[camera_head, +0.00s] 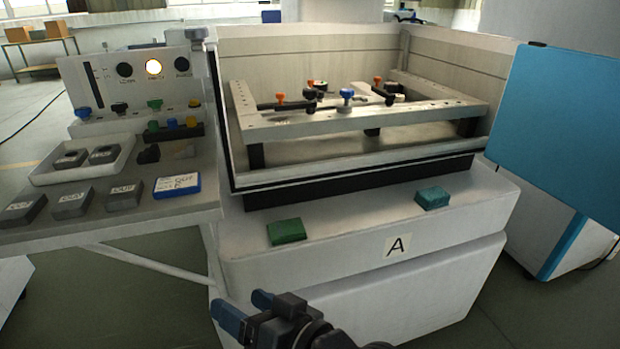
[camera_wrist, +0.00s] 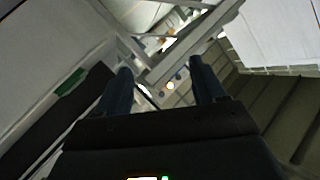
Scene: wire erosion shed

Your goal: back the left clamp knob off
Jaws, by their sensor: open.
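In the head view, a frame stands inside the open machine tank and carries dark clamps. The leftmost clamp (camera_head: 268,106) has an orange knob (camera_head: 280,96) at the left of the frame (camera_head: 290,132). A blue knob (camera_head: 347,93) stands near the middle, and another orange knob (camera_head: 377,79) is farther back to the right. My gripper (camera_head: 246,306) is low in front of the machine, well apart from the clamps. In the wrist view its two dark blue fingers (camera_wrist: 160,68) are spread with nothing between them. No clamp knob can be made out there.
The tank's front wall (camera_head: 350,166) and the white ledge lie between my gripper and the clamps. Green pads (camera_head: 286,231) (camera_head: 432,197) rest on the ledge. A control panel and side shelf (camera_head: 140,217) with labelled blocks are at left. A blue door (camera_head: 555,120) stands at right.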

